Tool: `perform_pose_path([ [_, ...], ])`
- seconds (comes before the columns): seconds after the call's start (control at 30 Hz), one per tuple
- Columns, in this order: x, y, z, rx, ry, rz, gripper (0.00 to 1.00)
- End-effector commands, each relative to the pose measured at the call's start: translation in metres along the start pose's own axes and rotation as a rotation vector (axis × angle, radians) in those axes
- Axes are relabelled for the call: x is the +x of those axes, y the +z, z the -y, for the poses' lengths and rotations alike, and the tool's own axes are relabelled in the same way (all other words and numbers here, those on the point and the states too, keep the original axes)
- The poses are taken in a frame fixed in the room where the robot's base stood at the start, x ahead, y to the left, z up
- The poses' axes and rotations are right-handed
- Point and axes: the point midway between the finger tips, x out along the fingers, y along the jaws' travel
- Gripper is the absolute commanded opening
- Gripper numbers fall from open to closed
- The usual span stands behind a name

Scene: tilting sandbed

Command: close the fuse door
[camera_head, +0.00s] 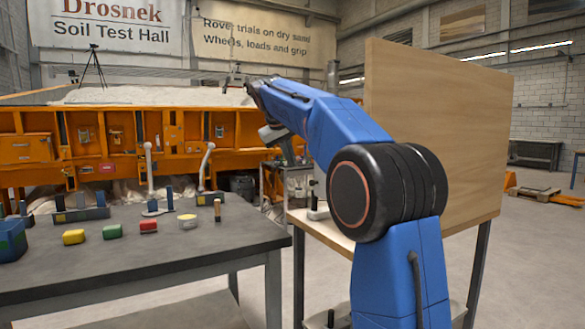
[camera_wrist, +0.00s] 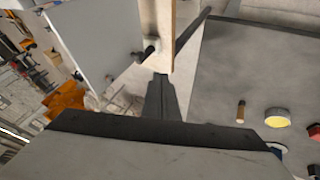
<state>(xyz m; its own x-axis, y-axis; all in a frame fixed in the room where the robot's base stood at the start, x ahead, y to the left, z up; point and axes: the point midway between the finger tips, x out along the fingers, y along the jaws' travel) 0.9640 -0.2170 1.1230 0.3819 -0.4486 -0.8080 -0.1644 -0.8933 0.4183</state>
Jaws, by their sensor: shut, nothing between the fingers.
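A flat pale grey panel (camera_wrist: 95,45), which looks like the fuse door, fills the upper left of the wrist view. It stands out at an angle beside the edge of a wooden board (camera_wrist: 160,22). A dark knob-like part (camera_wrist: 150,48) sticks out near its right edge. My gripper (camera_wrist: 162,82) is shut and empty, its dark fingers pointing toward the board's lower end, close to the knob; I cannot tell whether they touch. In the head view my gripper (camera_head: 236,80) is small and far out. The door is not made out in the head view.
The upright wooden board (camera_head: 435,130) stands on a bench at right, beside my arm. A grey table (camera_head: 150,255) at left carries red, green and yellow blocks and a short wooden peg (camera_head: 217,210). The orange sandbed (camera_head: 110,140) stands behind.

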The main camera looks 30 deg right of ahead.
Motion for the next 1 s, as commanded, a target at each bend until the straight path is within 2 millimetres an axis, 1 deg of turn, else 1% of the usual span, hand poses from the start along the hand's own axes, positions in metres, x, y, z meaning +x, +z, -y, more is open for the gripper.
perform_pose_path([
  [0.03,0.008,0.001,0.0,0.0,0.0,0.003,0.0],
  [0.53,0.094,0.001,0.0,-0.001,-0.001,0.003,0.0],
  [0.6,0.097,0.001,-0.012,0.002,0.0,0.001,0.0],
  [0.73,0.105,0.002,-0.025,0.002,-0.001,0.002,0.0],
  [0.83,0.108,0.002,-0.03,0.0,-0.001,0.002,0.0],
  [1.0,0.11,0.002,-0.034,-0.001,-0.001,0.001,0.0],
])
